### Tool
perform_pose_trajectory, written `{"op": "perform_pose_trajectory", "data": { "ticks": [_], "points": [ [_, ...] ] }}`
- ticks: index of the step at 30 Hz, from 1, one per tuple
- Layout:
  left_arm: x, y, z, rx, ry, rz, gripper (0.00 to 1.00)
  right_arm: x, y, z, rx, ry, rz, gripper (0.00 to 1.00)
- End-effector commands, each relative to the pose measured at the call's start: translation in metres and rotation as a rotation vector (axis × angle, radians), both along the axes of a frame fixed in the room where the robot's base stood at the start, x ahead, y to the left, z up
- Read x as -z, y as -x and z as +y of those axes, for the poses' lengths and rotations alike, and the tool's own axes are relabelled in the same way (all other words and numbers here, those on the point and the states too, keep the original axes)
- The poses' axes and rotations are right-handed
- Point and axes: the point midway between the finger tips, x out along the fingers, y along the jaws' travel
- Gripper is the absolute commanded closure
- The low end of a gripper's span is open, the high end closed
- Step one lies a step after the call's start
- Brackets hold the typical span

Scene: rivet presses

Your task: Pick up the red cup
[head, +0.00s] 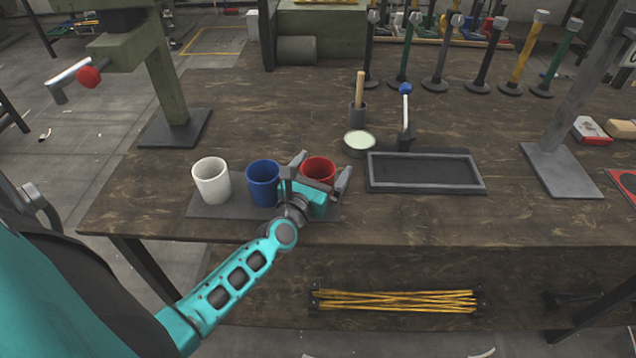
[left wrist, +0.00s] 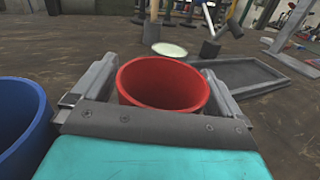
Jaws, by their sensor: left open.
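The red cup (head: 319,168) stands upright on a dark mat (head: 229,208) near the front edge of the wooden table, at the right end of a row of cups. My left gripper (head: 322,172) is open, with one finger on each side of the red cup. In the left wrist view the red cup (left wrist: 163,84) sits between the two spread fingers, and gaps seem to show beside it. Its lower part is hidden by the gripper body. My right gripper is in neither view.
A blue cup (head: 263,181) stands just left of the gripper, with a white cup (head: 211,180) beyond it. A grey-rimmed tray (head: 478,172) lies to the right. A round pale-topped tin (head: 359,143) stands behind. Presses stand at left and right.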

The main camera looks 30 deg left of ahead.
Motion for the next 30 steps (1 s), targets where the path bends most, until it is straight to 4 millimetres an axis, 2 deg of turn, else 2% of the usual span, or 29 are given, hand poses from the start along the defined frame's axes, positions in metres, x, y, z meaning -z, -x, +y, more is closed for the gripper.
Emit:
{"op": "perform_pose_trajectory", "data": {
  "ticks": [4,21,30],
  "points": [
    [0.0003,0.0004,0.0001,0.0,-0.001,0.001,0.01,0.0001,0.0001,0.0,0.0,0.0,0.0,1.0],
    [0.0004,0.0007,0.0001,0.0,-0.001,0.001,0.56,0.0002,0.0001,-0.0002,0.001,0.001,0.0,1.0],
    [-0.0019,0.0002,-0.0002,0.0,0.0,0.0,0.56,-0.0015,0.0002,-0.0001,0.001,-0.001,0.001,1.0]
  ]
}}
